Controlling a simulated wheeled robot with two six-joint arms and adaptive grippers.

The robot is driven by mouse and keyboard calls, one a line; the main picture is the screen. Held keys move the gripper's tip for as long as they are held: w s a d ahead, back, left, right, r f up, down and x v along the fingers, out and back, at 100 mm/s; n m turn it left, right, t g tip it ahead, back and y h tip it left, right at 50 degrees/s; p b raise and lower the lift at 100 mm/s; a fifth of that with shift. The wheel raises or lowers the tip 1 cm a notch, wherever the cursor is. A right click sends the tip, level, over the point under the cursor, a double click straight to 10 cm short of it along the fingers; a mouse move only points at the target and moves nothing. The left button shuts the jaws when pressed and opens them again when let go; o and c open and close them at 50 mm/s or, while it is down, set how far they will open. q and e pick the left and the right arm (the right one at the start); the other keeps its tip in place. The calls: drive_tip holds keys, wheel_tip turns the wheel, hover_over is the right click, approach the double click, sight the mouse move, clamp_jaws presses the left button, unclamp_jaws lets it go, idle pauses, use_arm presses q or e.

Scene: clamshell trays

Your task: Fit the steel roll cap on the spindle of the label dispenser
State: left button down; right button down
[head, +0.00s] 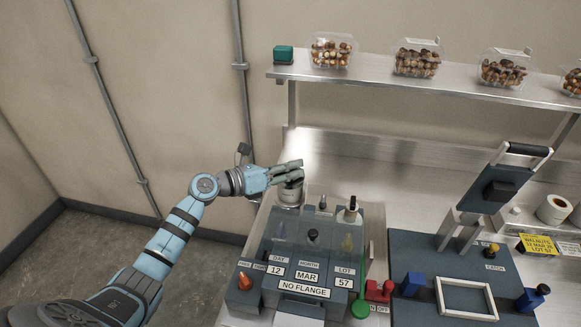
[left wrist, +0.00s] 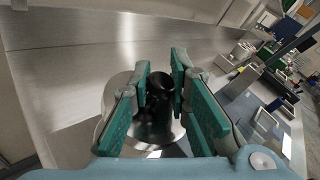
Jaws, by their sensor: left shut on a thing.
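My left gripper (head: 289,171) is shut on the black knob of the steel roll cap, at the back left of the bench. In the left wrist view, the teal fingers (left wrist: 162,72) stand on both sides of the knob (left wrist: 158,92), with the cap's round steel disc (left wrist: 117,92) below it. My right gripper is not in view.
The grey box (head: 302,291) reads DAY 12, MONTH MAR, LOT 57 and NO FLANGE, with several knobs. A sealing press (head: 450,262) with a raised lever head stands to the right. A shelf (head: 420,82) above holds clamshells of nuts (head: 416,62).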

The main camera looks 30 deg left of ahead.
use_arm(q)
drive_tip(key=shift+f, duration=0.25)
drive_tip(key=c, duration=1.4)
unclamp_jaws()
drive_tip(key=shift+c, duration=0.2)
wheel_tip(320, 180, up, 5)
drive_tip(key=p, duration=0.5)
drive_tip(key=shift+r, duration=0.2)
drive_tip(key=shift+f, duration=0.1)
drive_tip(key=shift+f, duration=0.1)
